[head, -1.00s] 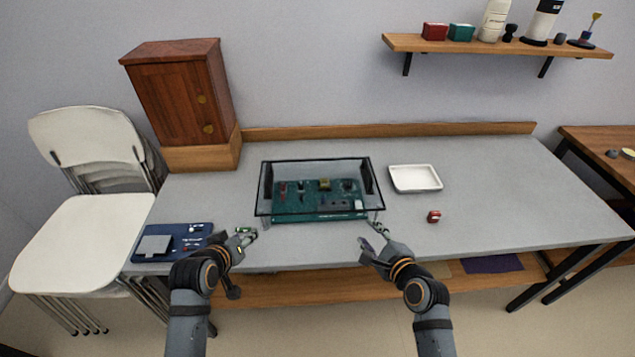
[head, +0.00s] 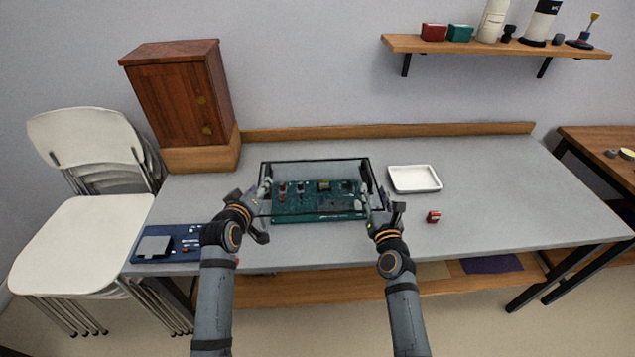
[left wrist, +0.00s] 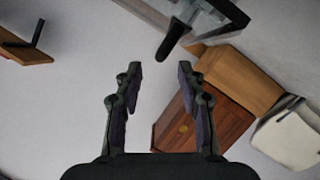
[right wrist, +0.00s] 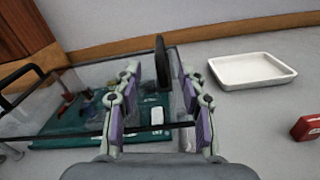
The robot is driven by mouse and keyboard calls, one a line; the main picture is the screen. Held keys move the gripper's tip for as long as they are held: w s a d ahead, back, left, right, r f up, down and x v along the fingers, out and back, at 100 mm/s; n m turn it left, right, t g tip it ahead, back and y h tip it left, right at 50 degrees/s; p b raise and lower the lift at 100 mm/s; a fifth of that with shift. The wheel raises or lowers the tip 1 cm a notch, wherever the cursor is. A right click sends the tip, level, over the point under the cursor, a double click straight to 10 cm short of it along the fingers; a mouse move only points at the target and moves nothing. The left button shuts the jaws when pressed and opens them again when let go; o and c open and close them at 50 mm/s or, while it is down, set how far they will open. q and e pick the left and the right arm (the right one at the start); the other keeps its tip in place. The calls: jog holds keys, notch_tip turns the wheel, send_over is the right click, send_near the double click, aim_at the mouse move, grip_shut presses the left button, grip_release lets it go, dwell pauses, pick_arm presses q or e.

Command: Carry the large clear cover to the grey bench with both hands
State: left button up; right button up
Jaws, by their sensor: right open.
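The large clear cover (head: 312,170) has black edges and stands over a green circuit board (head: 310,203) on the grey bench (head: 500,200). A black handle is on each side. My left gripper (head: 264,190) is at the cover's left side, open. In the left wrist view the dark left handle (left wrist: 174,40) is just ahead of the gap between the fingers. My right gripper (head: 376,200) is at the right side, open. In the right wrist view the right handle (right wrist: 162,62) stands between the fingers, apart from the left finger. Contact at the right finger is unclear.
A white tray (head: 414,179) and a small red object (head: 433,217) are right of the cover. A blue mat (head: 180,252) with small parts lies at the front left. A wooden cabinet (head: 180,95) stands behind left. The bench's right part is clear.

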aim_at(266, 176)
pick_arm(q)
jog(key=x, duration=0.7)
pick_arm(e)
jog(key=w, duration=0.7)
jog(key=shift+a+f, duration=0.1)
jog(key=shift+a, duration=0.05)
pick_arm(q)
jog(key=shift+s, duration=0.1)
pick_arm(e)
jog(key=shift+s, duration=0.1)
pick_arm(q)
grip_shut()
pick_arm(e)
grip_shut()
